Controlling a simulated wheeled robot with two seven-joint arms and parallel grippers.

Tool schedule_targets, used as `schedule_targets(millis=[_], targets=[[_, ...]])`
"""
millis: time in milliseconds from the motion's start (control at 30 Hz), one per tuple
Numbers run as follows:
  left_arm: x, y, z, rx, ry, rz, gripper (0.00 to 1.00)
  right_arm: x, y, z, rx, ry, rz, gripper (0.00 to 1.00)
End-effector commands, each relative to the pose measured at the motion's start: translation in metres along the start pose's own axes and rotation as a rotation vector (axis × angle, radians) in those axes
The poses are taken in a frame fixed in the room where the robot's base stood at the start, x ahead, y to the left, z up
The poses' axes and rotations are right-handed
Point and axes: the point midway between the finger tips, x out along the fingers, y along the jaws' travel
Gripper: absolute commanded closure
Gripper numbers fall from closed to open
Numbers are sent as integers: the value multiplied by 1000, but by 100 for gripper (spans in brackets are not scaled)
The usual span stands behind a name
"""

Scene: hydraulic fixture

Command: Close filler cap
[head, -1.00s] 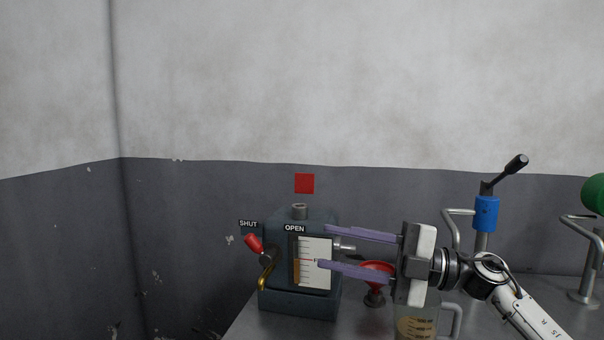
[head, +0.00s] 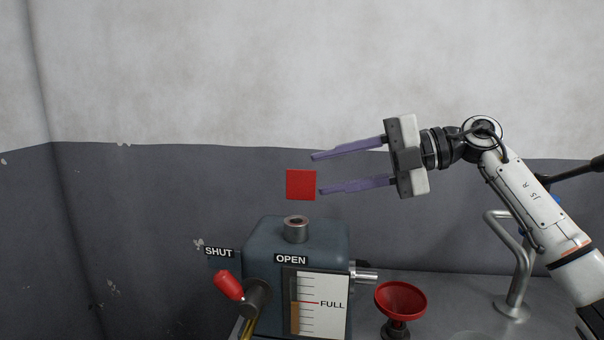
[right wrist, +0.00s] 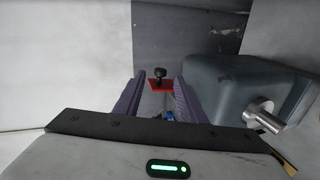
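A flat red square (head: 301,185), which appears to be the filler cap, stands above and behind the open filler neck (head: 296,229) on top of the blue-grey reservoir (head: 325,240). In the right wrist view a red plate with a black knob (right wrist: 159,76) shows between the fingers, and the reservoir (right wrist: 245,85) is to the right. My right gripper (head: 316,173) is open, its purple fingers pointing left near the red square's right side. Contact with the plate cannot be told. No hinge is visible. My left gripper is not in view.
A red-handled lever (head: 229,286) sits at the reservoir's front left, below the SHUT sign (head: 219,252). The sight gauge (head: 318,305) shows amber fluid near FULL. A red funnel (head: 401,300) and a bent metal pipe (head: 515,270) stand right. The space above the reservoir is clear.

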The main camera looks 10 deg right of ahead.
Motion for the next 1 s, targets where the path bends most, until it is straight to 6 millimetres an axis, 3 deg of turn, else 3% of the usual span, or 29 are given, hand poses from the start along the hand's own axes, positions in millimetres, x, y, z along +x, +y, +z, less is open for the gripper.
schedule_targets(millis=[100, 300, 667, 767, 900, 1000], targets=[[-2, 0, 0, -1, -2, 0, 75, 23, 1, -1, 1, 3, 0, 63], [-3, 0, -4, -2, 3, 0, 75, 48, 0, 0, 0, 1, 0, 63], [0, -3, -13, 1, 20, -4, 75, 56, 0, 0, 0, -1, 1, 63], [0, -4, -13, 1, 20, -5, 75, 55, 0, 0, 0, 0, 1, 75], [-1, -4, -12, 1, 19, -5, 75, 55, 0, 0, 0, -1, 1, 99], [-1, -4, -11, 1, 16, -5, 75, 55, 0, 0, -1, -1, 1, 100]])
